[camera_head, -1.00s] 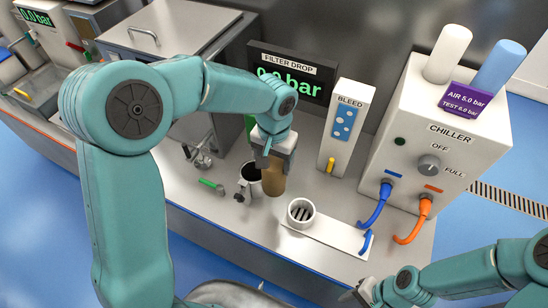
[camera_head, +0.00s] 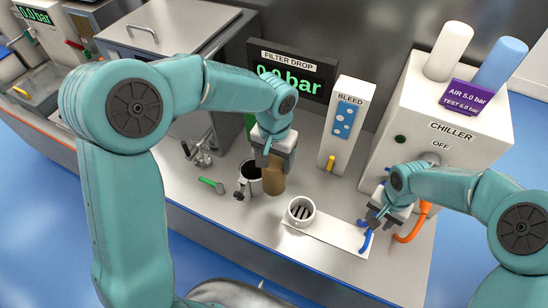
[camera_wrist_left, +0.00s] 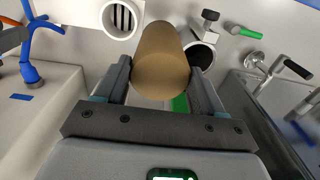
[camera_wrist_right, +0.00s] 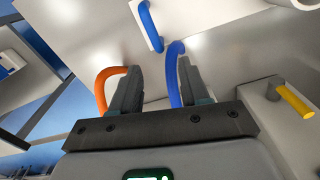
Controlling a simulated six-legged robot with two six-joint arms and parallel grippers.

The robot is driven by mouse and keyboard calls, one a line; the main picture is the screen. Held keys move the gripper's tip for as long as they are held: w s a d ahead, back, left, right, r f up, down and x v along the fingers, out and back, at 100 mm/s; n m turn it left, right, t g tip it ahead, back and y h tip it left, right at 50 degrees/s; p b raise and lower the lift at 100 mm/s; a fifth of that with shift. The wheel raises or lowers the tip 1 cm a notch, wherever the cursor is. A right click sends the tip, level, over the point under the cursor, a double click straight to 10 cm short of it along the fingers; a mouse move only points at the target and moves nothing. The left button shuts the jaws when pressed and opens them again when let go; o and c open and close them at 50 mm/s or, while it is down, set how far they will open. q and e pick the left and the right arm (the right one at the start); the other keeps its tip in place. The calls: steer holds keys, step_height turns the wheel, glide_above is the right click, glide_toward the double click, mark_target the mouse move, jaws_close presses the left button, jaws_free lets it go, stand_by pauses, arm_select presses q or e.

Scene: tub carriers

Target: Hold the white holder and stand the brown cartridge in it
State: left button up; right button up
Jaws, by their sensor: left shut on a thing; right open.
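My left gripper (camera_head: 272,152) is shut on the brown cartridge (camera_head: 273,181), which hangs upright above the counter. The cartridge (camera_wrist_left: 160,60) also shows between the fingers in the left wrist view. The white holder (camera_head: 298,222) is a slotted round cup on a white plate (camera_head: 328,233), to the right of the cartridge and nearer the front edge. The plate has a blue handle (camera_head: 366,242) at its right end. My right gripper (camera_head: 373,221) is open and empty just above this handle. In the right wrist view the handle (camera_wrist_right: 150,27) shows beyond the fingertips.
A dark open cylinder (camera_head: 244,184) with a clamp stands just left of the cartridge. The bleed box (camera_head: 346,125) and white chiller (camera_head: 435,115) stand behind. Blue and orange hoses (camera_wrist_right: 103,88) run close to my right gripper. The counter's front strip is clear.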

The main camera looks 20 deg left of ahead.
step_height(320, 180, down, 9)
stand_by(0.4)
steer(key=shift+c, duration=0.3)
steer(key=shift+o, duration=0.3)
